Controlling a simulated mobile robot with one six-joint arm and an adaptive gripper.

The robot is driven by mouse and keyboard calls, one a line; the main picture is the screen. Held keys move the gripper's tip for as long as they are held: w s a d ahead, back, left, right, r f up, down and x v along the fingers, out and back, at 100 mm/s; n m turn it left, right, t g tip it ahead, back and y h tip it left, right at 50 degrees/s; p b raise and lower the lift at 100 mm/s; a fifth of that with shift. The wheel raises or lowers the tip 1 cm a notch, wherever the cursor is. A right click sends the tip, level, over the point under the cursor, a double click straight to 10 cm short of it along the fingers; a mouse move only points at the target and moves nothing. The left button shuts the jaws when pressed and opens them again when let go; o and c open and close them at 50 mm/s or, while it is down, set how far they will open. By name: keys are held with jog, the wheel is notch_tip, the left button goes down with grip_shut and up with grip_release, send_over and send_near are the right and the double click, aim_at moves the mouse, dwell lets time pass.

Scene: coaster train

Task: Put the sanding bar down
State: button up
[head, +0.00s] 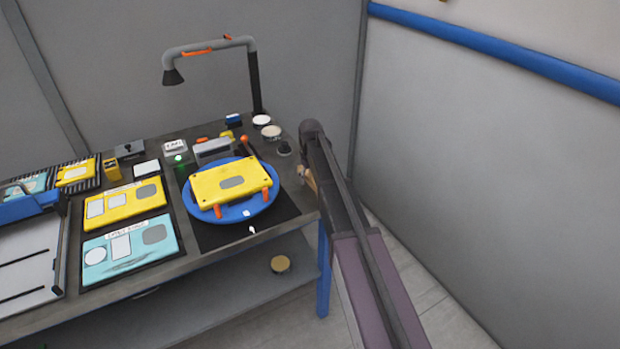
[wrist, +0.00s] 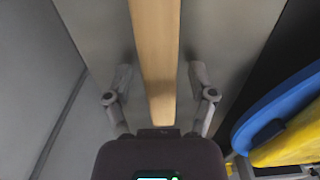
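The sanding bar, a long pale wooden strip (wrist: 158,60), runs up the middle of the wrist view and out of its top edge. My gripper (wrist: 160,76) has one finger on each side of it, with a visible gap between each finger and the wood, so it looks open around the bar. In the head view my gripper (head: 306,172) is at the table's right edge, mostly hidden by my arm. A small tan piece (head: 309,186) shows beside it, probably the bar. I cannot tell whether the bar rests on the table.
Left of my gripper, a blue round turntable (head: 270,207) carries a yellow plate (head: 205,188) with orange clamps, on a black mat (head: 208,234). Round tins (head: 271,132) stand behind. A lamp arm (head: 205,46) rises at the back. A grey wall (head: 490,170) stands right of the table.

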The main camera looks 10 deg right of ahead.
jog(key=shift+r, duration=0.1)
dwell(0.3)
notch_tip(320, 180, up, 12)
jog(key=p, duration=1.2)
jog(key=shift+s, duration=0.1)
dwell(0.7)
jog(key=s+m, duration=0.3)
jog(key=s, duration=2.6)
jog(key=shift+a+m, duration=0.15)
jog(key=shift+m, duration=0.15)
jog(key=shift+o, duration=0.4)
jog(key=shift+w, duration=0.1)
jog(key=r+n+p, duration=0.2)
jog(key=n, duration=0.2)
send_over(311, 176)
jog(key=shift+a+f, duration=0.2)
